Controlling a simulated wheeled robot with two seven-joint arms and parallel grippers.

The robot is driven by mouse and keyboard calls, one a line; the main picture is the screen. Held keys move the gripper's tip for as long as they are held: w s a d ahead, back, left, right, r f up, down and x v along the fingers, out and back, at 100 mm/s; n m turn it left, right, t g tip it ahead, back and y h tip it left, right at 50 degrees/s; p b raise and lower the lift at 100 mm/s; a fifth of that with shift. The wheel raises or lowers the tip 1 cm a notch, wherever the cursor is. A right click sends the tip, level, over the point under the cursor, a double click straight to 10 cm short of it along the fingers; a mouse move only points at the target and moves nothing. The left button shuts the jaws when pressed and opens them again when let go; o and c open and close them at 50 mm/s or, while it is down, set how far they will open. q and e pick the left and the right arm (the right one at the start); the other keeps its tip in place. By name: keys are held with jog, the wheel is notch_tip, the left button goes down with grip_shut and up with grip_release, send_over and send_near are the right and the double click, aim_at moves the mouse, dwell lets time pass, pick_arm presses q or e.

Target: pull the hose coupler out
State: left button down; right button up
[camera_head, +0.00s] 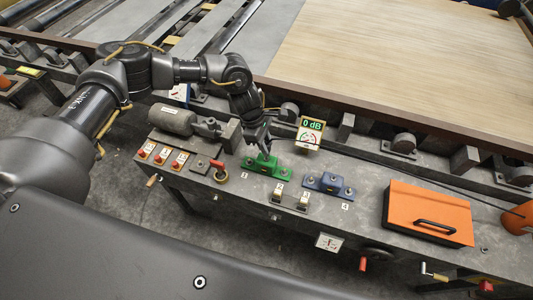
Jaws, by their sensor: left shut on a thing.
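A green fixture (279,172) is on the grey bench, with a raised middle part and a round fitting on either side. I take its raised part as the hose coupler. My left gripper (264,152) comes down from above and is shut on this raised green part. The fingers hide much of the held part, and I cannot tell how deep it sits. My right gripper is not in view.
A blue fixture (329,186) and small metal blocks (290,199) stand close by on the bench. A display (312,125) reads 0 dB behind. An orange box (430,212) is to the right. Red switches (162,156) and a grey cylinder (172,120) are to the left.

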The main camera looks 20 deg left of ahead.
pick_arm(q)
jog(key=shift+r+p, duration=0.65)
jog(key=shift+r, duration=1.35)
